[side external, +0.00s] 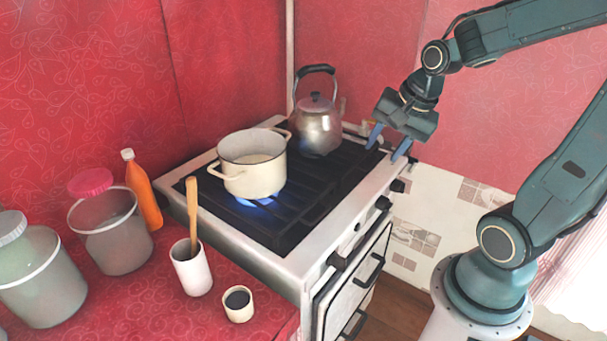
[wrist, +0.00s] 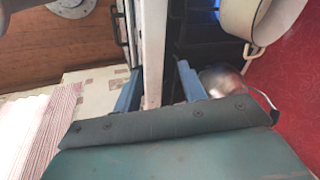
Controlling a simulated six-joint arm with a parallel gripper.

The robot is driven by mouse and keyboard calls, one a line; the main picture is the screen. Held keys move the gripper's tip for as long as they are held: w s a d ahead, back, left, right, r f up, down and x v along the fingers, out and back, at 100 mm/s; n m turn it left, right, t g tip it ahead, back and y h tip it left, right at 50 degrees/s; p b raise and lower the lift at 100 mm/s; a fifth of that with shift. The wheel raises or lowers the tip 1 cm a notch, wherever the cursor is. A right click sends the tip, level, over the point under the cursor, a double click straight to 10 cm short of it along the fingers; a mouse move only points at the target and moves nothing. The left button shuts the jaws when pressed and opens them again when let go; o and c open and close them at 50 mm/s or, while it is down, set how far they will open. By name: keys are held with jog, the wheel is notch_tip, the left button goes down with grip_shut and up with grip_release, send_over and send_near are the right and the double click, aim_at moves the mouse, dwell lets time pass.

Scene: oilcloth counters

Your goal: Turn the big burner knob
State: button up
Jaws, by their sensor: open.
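The white stove (side external: 300,262) has dark knobs along its front edge in the side external view. One dark knob (side external: 397,186) is near the far right corner, and another (side external: 383,203) is beside it. I cannot tell which knob is the big one. My gripper (side external: 388,143) is open and empty, with two blue fingers pointing down above the far right end of the stove, apart from the knobs. In the wrist view my gripper (wrist: 158,68) has its fingers on either side of the white front edge of the stove (wrist: 153,45); no knob shows clearly between them.
A cream pot (side external: 252,170) stands over a blue flame (side external: 262,201). A steel kettle (side external: 319,130) stands behind it, close to my gripper. Jars, an orange bottle (side external: 144,196) and a cup with a wooden utensil (side external: 191,268) are on the red counter. The space before the stove is open.

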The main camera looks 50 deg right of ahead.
jog(key=shift+w+d+f, duration=0.1)
jog(key=shift+w+d, duration=0.1)
jog(key=shift+d, duration=0.15)
jog(key=c, duration=0.7)
jog(key=d+f+g, duration=0.1)
jog(key=d, duration=0.2)
jog(key=w+d+f+m+g+y, duration=0.1)
jog(key=d+f, duration=0.1)
jog(key=d, duration=0.1)
jog(key=w+d+f, duration=0.1)
jog(key=d, duration=0.3)
jog(key=shift+w+f+m+g, duration=0.15)
jog(key=shift+f+m+g, duration=0.15)
jog(key=shift+m+g, duration=0.1)
grip_shut()
jog(key=s+d+f+m+g+y, duration=0.1)
jog(key=d+f+y, duration=0.1)
jog(key=d+f, duration=0.4)
jog(key=shift+s+d+f+g, duration=0.3)
jog(key=shift+d, duration=0.9)
